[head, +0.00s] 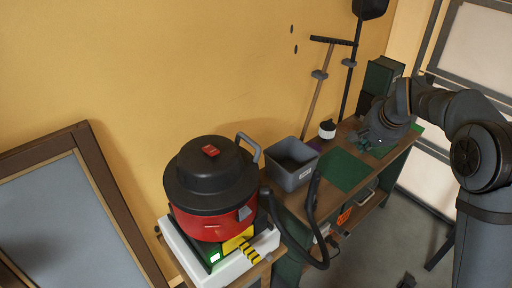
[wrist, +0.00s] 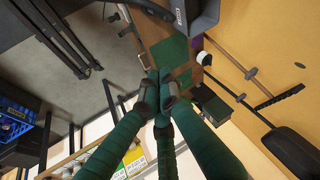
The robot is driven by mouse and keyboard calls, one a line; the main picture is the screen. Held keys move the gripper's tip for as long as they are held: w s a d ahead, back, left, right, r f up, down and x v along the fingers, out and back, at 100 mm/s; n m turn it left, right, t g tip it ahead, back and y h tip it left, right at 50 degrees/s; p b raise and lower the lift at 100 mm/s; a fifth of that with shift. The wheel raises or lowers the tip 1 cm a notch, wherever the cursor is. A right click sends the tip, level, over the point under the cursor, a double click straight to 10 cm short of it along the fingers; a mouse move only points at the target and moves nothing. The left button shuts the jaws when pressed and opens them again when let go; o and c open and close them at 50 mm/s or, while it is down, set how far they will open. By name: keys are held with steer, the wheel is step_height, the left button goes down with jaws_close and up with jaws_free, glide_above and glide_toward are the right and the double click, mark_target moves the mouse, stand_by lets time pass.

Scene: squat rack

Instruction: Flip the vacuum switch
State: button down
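The vacuum (head: 213,222) is a red drum with a black lid, on a white and green base at the left end of the workbench in the head view. A small red switch (head: 210,151) sits on top of the lid. My gripper (head: 368,142) is over the right part of the bench, well apart from the vacuum. In the wrist view, the dark green fingers of my gripper (wrist: 160,78) come together at their tips with nothing seen between them. The vacuum's switch is not seen in the wrist view.
A grey bin (head: 291,176) stands just right of the vacuum, and the black hose (head: 312,215) loops in front of it. A white jar (head: 327,130) and green boxes (head: 381,76) stand farther right. Long-handled tools (head: 318,90) lean on the wall. A framed board (head: 75,215) is at left.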

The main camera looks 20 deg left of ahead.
steer(key=w+d+r+m, duration=0.2)
steer(key=w+d+m, duration=0.1)
steer(key=w+d, duration=0.1)
steer(key=w+d+r+m+t, duration=0.1)
steer(key=w+d+r+m, duration=0.1)
steer(key=w, duration=0.5)
steer(key=d+m, duration=0.1)
steer(key=d, duration=0.1)
steer(key=shift+w+d+r+h, duration=0.15)
steer(key=shift+d+r+h, duration=0.1)
steer(key=shift+d+h, duration=0.15)
steer(key=shift+a, duration=0.1)
